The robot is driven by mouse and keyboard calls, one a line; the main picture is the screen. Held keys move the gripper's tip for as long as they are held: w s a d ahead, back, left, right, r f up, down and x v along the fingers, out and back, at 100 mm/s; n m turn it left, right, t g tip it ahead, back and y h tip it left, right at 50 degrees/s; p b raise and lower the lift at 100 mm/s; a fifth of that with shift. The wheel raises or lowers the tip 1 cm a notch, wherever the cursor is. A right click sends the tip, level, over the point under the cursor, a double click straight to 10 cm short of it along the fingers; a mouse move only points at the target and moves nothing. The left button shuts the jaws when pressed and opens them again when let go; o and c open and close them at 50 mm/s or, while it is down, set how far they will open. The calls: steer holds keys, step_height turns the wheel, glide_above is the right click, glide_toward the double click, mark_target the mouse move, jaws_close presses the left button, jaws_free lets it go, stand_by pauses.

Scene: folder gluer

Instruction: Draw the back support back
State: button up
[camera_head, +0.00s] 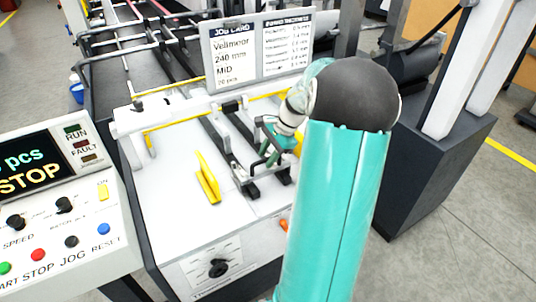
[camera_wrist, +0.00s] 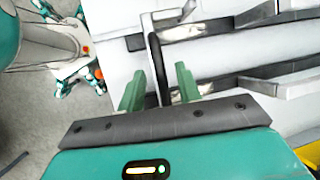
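A grey metal bracket with black feet, which I take to be the back support (camera_head: 236,160), stands on the white feeder table (camera_head: 178,190) in the head view. My gripper (camera_head: 271,146) is beside its upper right part, partly hidden by my own arm. In the wrist view my gripper (camera_wrist: 160,88) has its two green fingers apart.
A yellow angled piece (camera_head: 207,181) stands on the table left of the bracket. A job card board (camera_head: 262,48) rises behind. A control panel (camera_head: 60,215) with buttons is at the left. Dark rails (camera_wrist: 275,85) run beside the bar in the wrist view.

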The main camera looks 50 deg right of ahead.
jaws_close()
steer(key=s+a, duration=0.2)
steer(key=s, duration=0.7)
steer(key=shift+a, duration=0.35)
jaws_free()
steer(key=shift+s+a+r, duration=0.1)
steer(key=shift+s, duration=0.15)
steer(key=v, duration=1.3)
steer(key=shift+w+d+r, duration=0.15)
steer(key=shift+d+r, duration=0.05)
steer(key=shift+r, duration=0.1)
